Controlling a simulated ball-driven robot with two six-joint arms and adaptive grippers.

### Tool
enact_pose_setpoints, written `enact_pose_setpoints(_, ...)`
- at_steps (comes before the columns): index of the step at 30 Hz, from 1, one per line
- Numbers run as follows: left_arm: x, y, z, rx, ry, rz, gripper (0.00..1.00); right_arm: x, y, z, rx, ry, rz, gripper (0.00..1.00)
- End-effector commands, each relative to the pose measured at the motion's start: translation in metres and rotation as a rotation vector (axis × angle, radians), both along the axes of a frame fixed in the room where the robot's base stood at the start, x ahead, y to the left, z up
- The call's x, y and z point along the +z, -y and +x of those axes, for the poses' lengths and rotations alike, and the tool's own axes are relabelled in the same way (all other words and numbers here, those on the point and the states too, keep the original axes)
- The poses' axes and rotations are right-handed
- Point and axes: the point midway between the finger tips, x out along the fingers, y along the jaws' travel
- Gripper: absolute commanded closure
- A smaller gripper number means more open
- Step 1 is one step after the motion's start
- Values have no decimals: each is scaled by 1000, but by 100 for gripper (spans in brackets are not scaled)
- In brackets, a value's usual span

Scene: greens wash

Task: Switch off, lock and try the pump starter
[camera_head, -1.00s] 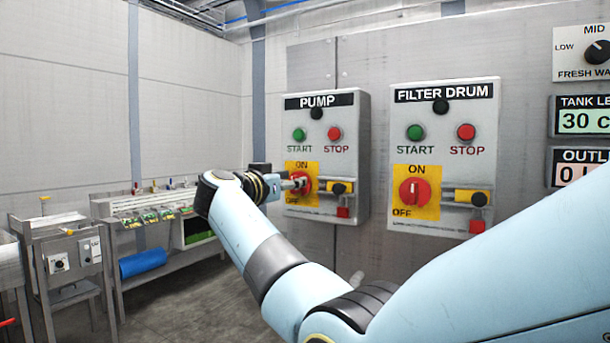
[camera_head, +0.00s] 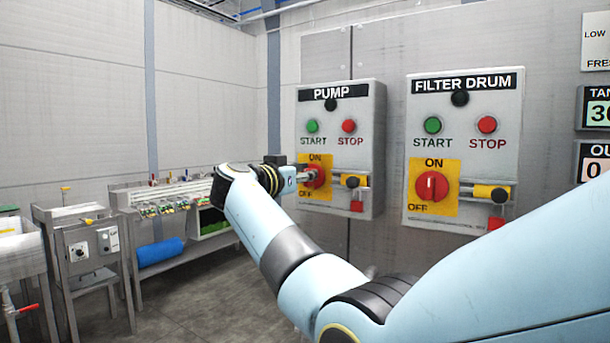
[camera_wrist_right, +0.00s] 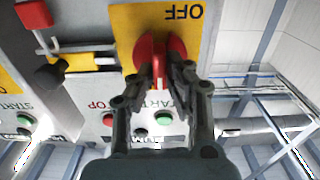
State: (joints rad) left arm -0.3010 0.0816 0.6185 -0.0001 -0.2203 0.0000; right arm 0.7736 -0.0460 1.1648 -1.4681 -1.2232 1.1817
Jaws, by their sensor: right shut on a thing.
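The grey pump starter box (camera_head: 366,110) hangs on the wall, with a green START button (camera_head: 312,126) and a red STOP button (camera_head: 349,126). Its red rotary switch (camera_head: 318,177) sits on a yellow ON/OFF plate and is partly hidden by my right gripper (camera_head: 305,176). In the right wrist view, which is upside down, the gripper (camera_wrist_right: 162,78) is shut on the switch's red handle (camera_wrist_right: 158,62). The handle looks roughly upright there. Beside it are a yellow slide with a black knob (camera_head: 351,181) and a red padlock (camera_head: 357,206). My left gripper is out of view.
A similar filter drum box (camera_head: 463,100) hangs to the right, its red switch (camera_head: 432,186) upright toward ON. Display panels are at the right edge. A steel bench (camera_head: 170,215) and a blue roll (camera_head: 160,252) stand at the left. The floor between is clear.

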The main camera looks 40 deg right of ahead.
Motion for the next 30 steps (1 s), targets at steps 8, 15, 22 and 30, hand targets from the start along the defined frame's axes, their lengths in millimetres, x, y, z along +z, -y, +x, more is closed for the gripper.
enact_pose_setpoints(8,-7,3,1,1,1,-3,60,-1,0,1,1,-62,-27,100)
enact_pose_setpoints(15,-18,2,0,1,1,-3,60,-1,-1,3,1,-219,-92,100)
enact_pose_setpoints(22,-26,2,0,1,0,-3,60,-2,-2,5,1,-420,-175,100)
enact_pose_setpoints(30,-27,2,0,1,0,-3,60,-2,-3,7,2,-658,-273,100)
